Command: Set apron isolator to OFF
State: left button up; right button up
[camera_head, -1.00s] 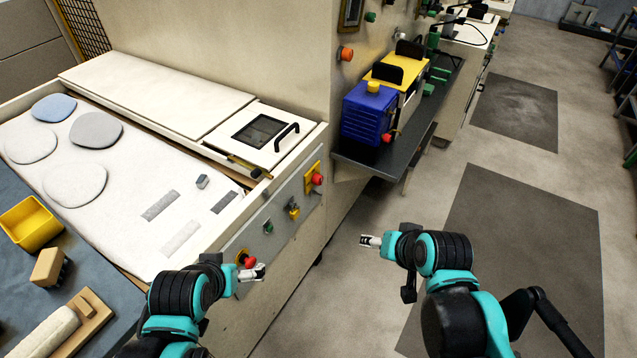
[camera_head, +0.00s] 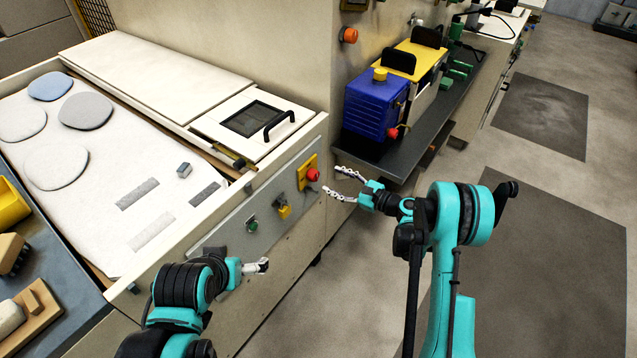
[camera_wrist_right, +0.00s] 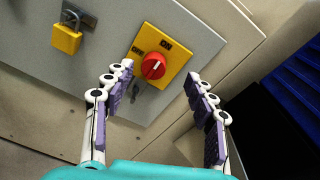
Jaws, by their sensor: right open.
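A red rotary knob (camera_head: 312,175) sits on a yellow plate (camera_head: 303,167) at the right end of the grey front panel. In the right wrist view the knob (camera_wrist_right: 153,66) shows a pale pointer mark, and the plate (camera_wrist_right: 181,55) has ON above and a label at upper left that looks like OFF. My right gripper (camera_head: 334,180) is open and empty, facing the knob. In the right wrist view its fingers (camera_wrist_right: 160,74) spread left and right of the knob, apparently short of touching. My left gripper (camera_head: 257,266) is low before the panel; its finger gap is unclear.
A yellow padlock (camera_head: 284,211) hangs on the panel left of the plate; it also shows in the wrist view (camera_wrist_right: 67,38). A green control (camera_head: 252,225) is further left. A dark shelf (camera_head: 400,160) with a blue box (camera_head: 371,108) stands close right of the panel.

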aim_at(317, 178)
jog(key=shift+m+t+y, duration=0.4)
jog(key=shift+m+y, duration=0.1)
jog(key=shift+m, duration=0.4)
jog(key=w+a+f+b, duration=0.1)
jog(key=a, duration=0.1)
jog(key=w+a+f, duration=0.1)
jog(key=w+a, duration=0.1)
jog(key=w+a+f+b, duration=0.1)
jog(key=shift+w+a+f+b, duration=0.2)
jog(key=shift+w+a+b, duration=0.05)
jog(key=shift+a+b, duration=0.15)
jog(key=c, duration=1.2)
